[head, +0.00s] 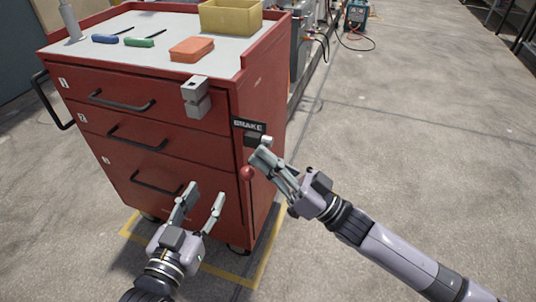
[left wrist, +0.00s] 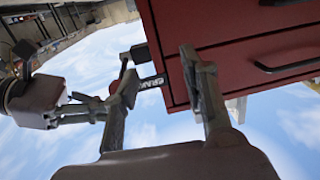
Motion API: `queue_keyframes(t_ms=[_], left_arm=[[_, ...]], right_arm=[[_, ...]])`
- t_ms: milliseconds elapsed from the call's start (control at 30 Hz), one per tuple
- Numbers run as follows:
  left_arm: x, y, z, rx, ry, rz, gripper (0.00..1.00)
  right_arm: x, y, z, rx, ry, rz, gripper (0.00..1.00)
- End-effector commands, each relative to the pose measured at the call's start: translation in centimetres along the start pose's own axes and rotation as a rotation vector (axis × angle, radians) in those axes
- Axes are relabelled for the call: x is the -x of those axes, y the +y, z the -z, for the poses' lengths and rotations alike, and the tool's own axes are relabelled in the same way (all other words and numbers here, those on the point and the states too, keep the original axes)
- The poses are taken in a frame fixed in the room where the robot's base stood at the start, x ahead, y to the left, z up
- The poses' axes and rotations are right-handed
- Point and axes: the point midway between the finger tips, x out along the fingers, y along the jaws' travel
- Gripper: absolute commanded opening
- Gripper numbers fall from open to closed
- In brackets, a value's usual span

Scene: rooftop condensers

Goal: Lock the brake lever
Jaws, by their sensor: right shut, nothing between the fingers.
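The red tool cart (head: 262,92) carries a black BRAKE label (head: 249,127) on its side near the front edge. My left gripper (head: 206,193) is open and empty in front of the lowest drawer.
A grey bracket (head: 196,98) sits on the cart's front corner. On top are a yellow bin (head: 231,17), an orange block (head: 191,49) and screwdrivers (head: 139,43). Yellow floor lines (head: 230,277) surround the cart. Concrete floor (head: 430,130) at right is clear.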

Motion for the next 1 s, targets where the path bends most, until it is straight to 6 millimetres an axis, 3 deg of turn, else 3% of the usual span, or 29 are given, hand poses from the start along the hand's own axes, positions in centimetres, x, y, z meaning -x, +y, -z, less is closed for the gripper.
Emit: queue_keyframes(t_ms=[200,400,1000], left_arm=[[0.1,0.6,4.1,0.005,0.235,-0.013,0.40],[0.6,0.8,6.4,0.009,0.359,-0.020,0.40],[0.9,1.0,7.4,0.010,0.413,-0.022,0.40]], right_arm=[[0.6,-0.2,-1.1,0.079,-0.001,0.046,0.00],[0.8,-0.3,-1.4,0.120,-0.001,0.069,0.00],[0.9,-0.3,-1.6,0.137,-0.002,0.080,0.00]])
